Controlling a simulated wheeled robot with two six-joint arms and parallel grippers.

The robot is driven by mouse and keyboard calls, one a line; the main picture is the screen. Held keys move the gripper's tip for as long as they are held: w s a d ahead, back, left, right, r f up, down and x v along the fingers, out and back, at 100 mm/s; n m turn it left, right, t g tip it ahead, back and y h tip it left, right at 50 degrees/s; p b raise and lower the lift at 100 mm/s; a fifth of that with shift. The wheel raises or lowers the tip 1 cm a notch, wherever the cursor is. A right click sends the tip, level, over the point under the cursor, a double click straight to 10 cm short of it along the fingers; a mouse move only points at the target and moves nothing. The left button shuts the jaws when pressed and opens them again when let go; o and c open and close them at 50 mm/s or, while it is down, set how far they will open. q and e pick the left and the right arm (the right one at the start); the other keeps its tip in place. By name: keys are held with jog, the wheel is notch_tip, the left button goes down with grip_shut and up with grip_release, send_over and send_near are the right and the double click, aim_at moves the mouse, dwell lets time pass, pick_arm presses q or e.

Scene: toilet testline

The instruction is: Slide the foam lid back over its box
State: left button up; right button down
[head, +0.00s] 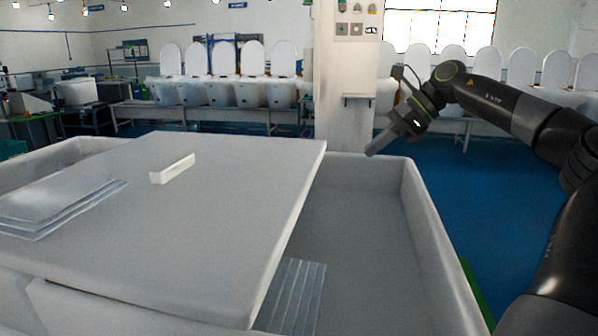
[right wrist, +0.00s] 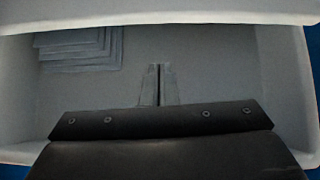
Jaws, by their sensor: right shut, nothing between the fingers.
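The white foam lid (head: 215,215) lies across the left part of the white foam box (head: 440,240), tilted in the picture, leaving the box's right part open. A small white raised handle (head: 172,168) stands on the lid. My right gripper (head: 371,152) is shut and empty, by the box's far rim, right of the lid. In the right wrist view its fingers (right wrist: 158,84) point into the open box, with the lid's edge (right wrist: 160,18) across the top. My left gripper is not in view.
Grey flat sheets (head: 295,295) lie in the box under the lid's near right edge; they also show in the wrist view (right wrist: 82,48). More stacked sheets (head: 60,203) lie on the left. A white pillar (head: 345,80) stands behind. Blue floor is clear at right.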

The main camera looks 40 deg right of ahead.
aim_at(310, 184)
pick_arm(q)
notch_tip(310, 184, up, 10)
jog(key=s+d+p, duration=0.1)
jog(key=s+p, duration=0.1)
jog(key=p, duration=0.8)
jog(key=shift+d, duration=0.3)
pick_arm(e)
jog(key=shift+w+a+r+x, duration=0.25)
jog(key=shift+r+x, duration=0.1)
jog(key=shift+x, duration=1.75)
jog(key=shift+w+a+r+x, duration=0.2)
jog(key=shift+w+r+x, duration=0.1)
jog(key=shift+x, duration=1.8)
jog(key=shift+w+a+r+x, duration=0.2)
jog(key=shift+r+x, duration=0.15)
jog(key=shift+x, duration=1.75)
jog(key=shift+w, duration=0.1)
